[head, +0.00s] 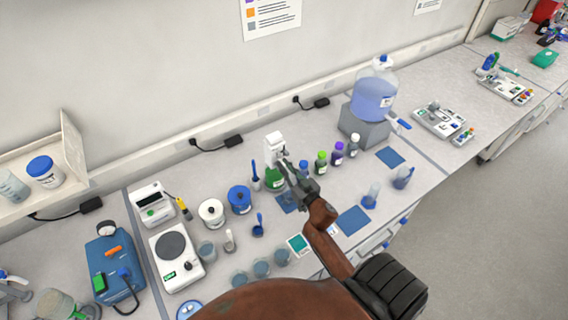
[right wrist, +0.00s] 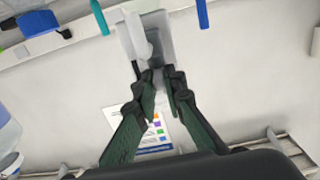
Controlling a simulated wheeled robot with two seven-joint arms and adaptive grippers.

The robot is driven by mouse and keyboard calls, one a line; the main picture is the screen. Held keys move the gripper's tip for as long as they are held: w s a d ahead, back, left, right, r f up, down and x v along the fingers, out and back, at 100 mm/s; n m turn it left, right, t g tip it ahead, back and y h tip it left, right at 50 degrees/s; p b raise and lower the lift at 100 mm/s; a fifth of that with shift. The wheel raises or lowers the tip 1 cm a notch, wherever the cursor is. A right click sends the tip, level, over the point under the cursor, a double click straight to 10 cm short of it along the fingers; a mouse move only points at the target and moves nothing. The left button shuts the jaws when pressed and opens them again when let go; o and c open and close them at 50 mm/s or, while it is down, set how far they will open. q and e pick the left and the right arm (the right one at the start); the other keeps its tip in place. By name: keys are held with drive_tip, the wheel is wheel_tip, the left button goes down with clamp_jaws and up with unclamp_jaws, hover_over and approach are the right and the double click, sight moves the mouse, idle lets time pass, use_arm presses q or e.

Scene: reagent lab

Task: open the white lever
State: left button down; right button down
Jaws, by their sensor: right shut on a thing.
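The white lever (right wrist: 137,36) hangs from a pale grey-white block in the right wrist view. In the head view, the white dispenser (head: 274,142) that carries it stands at the back of the bench, above a green-bottomed bottle (head: 274,178). My right gripper (head: 286,163) reaches it from the front right. In the right wrist view, the dark green fingers of my right gripper (right wrist: 160,79) are close together at the lever's end, shut on it. The exact contact is partly hidden by the fingertips. My left gripper is not in view.
White and blue jars (head: 239,199) and a balance (head: 175,256) stand to the left. Blue mats (head: 353,220) lie in front.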

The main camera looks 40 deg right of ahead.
drive_tip(key=shift+y, duration=0.3)
drive_tip(key=c, duration=2)
unclamp_jaws()
